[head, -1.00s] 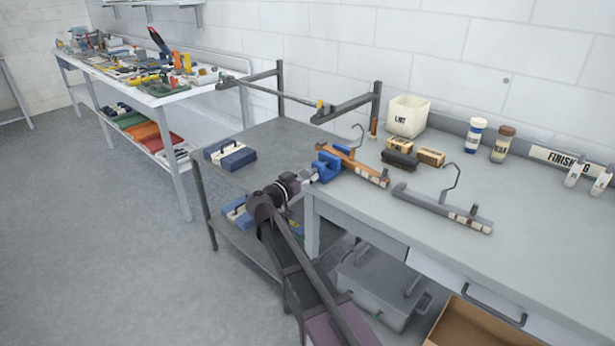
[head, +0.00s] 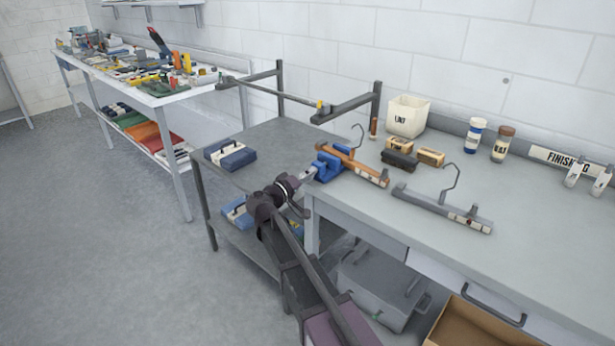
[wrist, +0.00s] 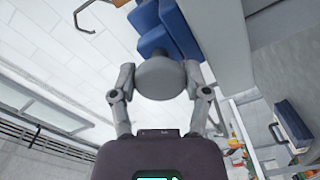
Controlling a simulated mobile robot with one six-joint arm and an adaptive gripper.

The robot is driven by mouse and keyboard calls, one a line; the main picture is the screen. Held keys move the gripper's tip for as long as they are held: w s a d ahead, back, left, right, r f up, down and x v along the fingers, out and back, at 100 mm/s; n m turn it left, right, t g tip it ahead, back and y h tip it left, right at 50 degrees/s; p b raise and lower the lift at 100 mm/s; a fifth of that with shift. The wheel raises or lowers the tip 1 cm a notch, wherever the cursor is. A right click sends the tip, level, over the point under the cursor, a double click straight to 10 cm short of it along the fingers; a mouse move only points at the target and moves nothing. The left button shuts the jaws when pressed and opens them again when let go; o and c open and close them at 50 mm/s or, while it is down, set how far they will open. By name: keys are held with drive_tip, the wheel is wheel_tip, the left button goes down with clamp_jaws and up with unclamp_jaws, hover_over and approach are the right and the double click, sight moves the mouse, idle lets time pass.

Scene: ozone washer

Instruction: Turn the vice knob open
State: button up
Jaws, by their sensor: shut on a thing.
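The blue vice (head: 330,163) sits at the left end of the grey workbench, with an orange-brown bar across it. In the wrist view the blue vice body (wrist: 165,32) shows behind its round grey knob (wrist: 163,79). My gripper (wrist: 160,80) has one finger on each side of the knob and is shut on it. In the head view my gripper (head: 307,175) reaches the vice from the left front. The knob is hard to make out there, hidden by the fingers.
A grey bar with a hook (head: 445,208) lies to the right of the vice. A brush (head: 399,160), small boxes and a white bin (head: 408,117) stand behind. A lower grey cart (head: 275,145) holds a blue-and-white case (head: 230,155) at the left.

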drive_tip(key=shift+n, duration=2.2)
drive_tip(key=o, duration=1.1)
drive_tip(key=shift+d, duration=0.1)
drive_tip(key=shift+o, duration=0.2)
drive_tip(key=shift+m, duration=0.4)
